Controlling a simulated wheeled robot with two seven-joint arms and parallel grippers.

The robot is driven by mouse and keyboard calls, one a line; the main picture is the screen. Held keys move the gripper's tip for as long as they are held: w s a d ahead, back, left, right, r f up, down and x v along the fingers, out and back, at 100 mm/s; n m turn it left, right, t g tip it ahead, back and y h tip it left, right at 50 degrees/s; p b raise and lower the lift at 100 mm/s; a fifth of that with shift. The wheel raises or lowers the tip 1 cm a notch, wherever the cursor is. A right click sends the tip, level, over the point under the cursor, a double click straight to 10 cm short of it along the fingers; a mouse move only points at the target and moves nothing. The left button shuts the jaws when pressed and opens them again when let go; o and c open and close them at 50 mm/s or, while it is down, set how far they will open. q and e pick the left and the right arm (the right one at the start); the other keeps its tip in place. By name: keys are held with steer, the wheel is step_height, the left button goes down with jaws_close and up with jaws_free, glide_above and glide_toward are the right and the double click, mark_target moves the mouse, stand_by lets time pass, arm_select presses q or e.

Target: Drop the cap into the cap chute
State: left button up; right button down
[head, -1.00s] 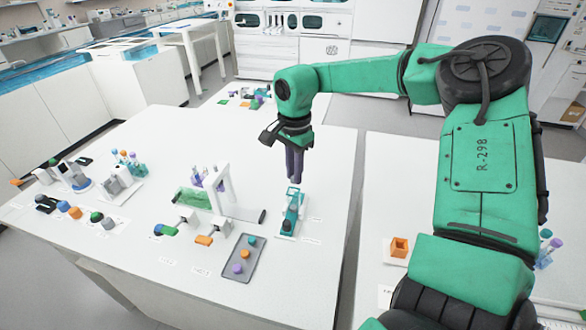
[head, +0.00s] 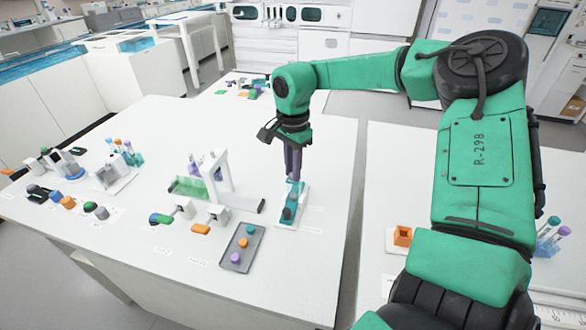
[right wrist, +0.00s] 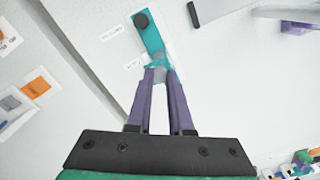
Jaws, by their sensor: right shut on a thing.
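My right gripper (head: 293,179) points down over the far end of a teal device on a white base (head: 291,204). In the right wrist view its purple fingers (right wrist: 159,76) are closed on a small grey piece (right wrist: 159,75) at the near end of the teal body (right wrist: 147,38). The piece is mostly hidden by the fingers, so I cannot tell whether it is the cap or whether it is clear of the device. A dark round knob (right wrist: 142,20) sits at the device's other end. I cannot tell for sure which thing is the cap chute. My left gripper is out of view.
A grey tray (head: 233,262) holds purple, orange and teal caps. A white stand with a green panel (head: 188,187) is left of the device. An orange open box (head: 402,236) sits on the right table, across a gap. Several coloured pieces line the left side.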

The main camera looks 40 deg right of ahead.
steer(key=shift+s+f, duration=0.1)
steer(key=shift+s, duration=0.05)
steer(key=shift+f+b, duration=0.15)
steer(key=shift+b, duration=0.3)
steer(key=c, duration=0.7)
jaws_free()
steer(key=shift+c, duration=0.2)
